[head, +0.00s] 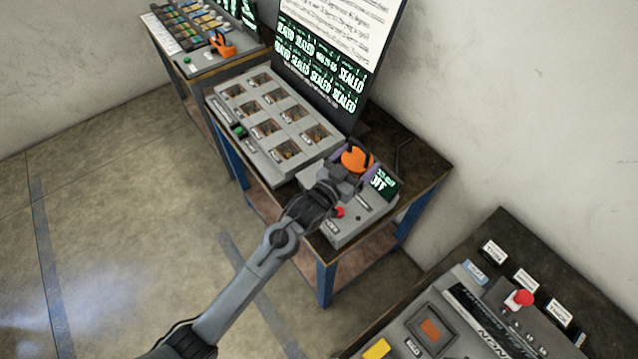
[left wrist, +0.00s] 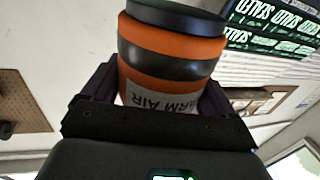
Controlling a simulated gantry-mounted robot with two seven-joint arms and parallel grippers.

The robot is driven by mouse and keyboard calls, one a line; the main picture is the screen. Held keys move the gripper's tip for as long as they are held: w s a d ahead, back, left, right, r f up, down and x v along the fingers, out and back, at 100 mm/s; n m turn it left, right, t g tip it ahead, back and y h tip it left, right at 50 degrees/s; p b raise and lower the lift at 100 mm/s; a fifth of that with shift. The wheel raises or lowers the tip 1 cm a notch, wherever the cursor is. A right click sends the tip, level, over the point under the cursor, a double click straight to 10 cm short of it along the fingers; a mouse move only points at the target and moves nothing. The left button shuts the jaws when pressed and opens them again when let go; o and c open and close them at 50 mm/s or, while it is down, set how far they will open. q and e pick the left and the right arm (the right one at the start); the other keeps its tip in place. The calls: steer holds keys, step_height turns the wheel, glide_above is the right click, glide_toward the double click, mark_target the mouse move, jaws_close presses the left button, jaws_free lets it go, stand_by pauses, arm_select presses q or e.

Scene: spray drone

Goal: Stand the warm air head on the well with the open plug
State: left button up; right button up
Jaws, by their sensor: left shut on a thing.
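The warm air head (head: 357,158) is an orange cylinder with a dark band, a dark end and the label "ARM AIR" partly visible in the left wrist view (left wrist: 170,60). My left gripper (head: 350,168) is shut on it, one dark finger on each side, and holds it over the grey control box. The grey well block (head: 230,90) lies to the left of the gripper, with several square wells in two rows. Which well has an open plug is too small to tell. My right gripper is not in view.
A screen (head: 325,60) behind the block reads "SEALED" in most cells; one upper-row cell reads differently. The grey control box (head: 345,232) has a red button and a small display reading "OFF". Another table (head: 200,68) stands at the back left, and a console (head: 470,320) at the lower right.

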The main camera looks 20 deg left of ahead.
arm_select(q)
steer(key=shift+w+r, duration=0.2)
steer(key=shift+r, duration=0.15)
steer(key=shift+a, duration=0.1)
steer(key=shift+w+a+f, duration=0.5)
steer(key=shift+a+f, duration=1.25)
steer(key=shift+a, duration=0.1)
steer(key=shift+w+a+f, duration=0.45)
steer(key=shift+a+f, duration=1.35)
steer(key=shift+a, duration=0.05)
steer(key=shift+w+a+f, duration=0.5)
steer(key=shift+a+f, duration=1.25)
steer(key=shift+a, duration=0.1)
steer(key=shift+f, duration=0.15)
steer(key=shift+f, duration=0.15)
steer(key=o, duration=1.2)
